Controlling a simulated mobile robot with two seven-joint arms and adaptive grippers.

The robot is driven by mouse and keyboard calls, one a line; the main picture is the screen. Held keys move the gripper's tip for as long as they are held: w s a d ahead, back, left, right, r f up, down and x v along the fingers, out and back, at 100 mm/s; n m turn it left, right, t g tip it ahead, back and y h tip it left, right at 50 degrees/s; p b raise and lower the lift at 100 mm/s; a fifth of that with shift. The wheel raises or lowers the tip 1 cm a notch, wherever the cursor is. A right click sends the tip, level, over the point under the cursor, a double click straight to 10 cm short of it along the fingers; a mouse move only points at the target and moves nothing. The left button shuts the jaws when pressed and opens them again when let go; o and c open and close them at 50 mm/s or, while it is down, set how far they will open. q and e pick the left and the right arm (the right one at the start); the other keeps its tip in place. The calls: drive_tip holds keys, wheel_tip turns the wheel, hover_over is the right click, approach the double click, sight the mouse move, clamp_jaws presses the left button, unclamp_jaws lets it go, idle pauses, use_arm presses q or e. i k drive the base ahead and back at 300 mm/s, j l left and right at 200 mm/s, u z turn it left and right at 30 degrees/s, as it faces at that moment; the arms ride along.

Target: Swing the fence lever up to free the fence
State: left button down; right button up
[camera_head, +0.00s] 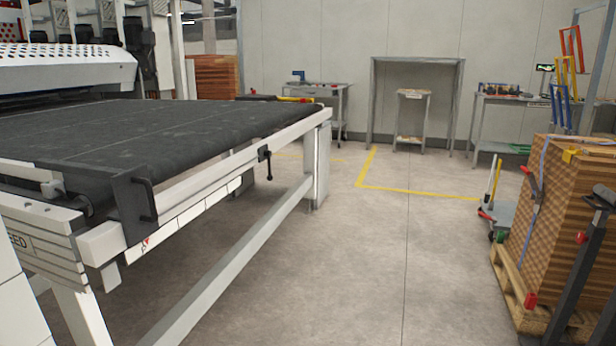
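A small black lever (268,165) is clamped on the white side rail (215,178) of the roller coater's infeed conveyor. Its handle hangs down below the rail. A black plate (132,205) with a dark handle stands at the near end of the same rail, against the belt's edge. I cannot tell for certain which part is the fence. Neither of my grippers is in view, and nothing is touching the lever.
The dark conveyor belt (150,135) fills the left. A white lower beam (240,255) runs below the rail. Stacked boards (560,215) on a pallet stand at the right, beside a hand cart (495,212). Benches line the back wall. The middle floor is clear.

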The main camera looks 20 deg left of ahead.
sight(268, 154)
drive_tip(key=i, duration=1.55)
drive_tip(key=u, duration=0.35)
